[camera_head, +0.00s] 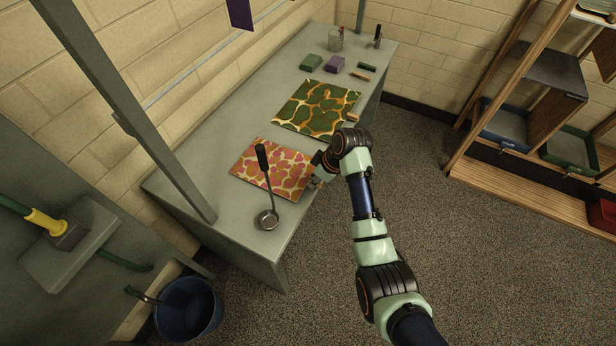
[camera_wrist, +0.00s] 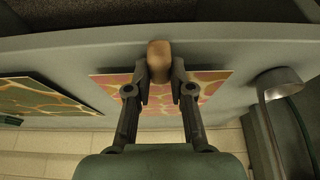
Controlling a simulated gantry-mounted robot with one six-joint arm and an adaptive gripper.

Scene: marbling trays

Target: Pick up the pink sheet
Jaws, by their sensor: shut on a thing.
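The pink sheet (camera_head: 262,178), marbled pink and yellow, lies on the near part of the grey bench. In the wrist view the pink sheet (camera_wrist: 216,82) is partly hidden behind my fingers. A tan wooden tab (camera_wrist: 159,55) stands at its edge. My gripper (camera_wrist: 160,76) is shut on this tab, one finger on each side. In the head view my gripper (camera_head: 316,181) is at the sheet's right edge, and my wrist hides the tab. The sheet looks flat; I cannot tell whether it touches the bench.
A ladle (camera_head: 267,218) lies across the pink sheet in the picture, its cup near the bench front. A green marbled sheet (camera_head: 318,108) with its own tab (camera_head: 353,117) lies behind. Small blocks (camera_head: 334,63) stand farther back. A wooden shelf (camera_head: 530,185) is at right.

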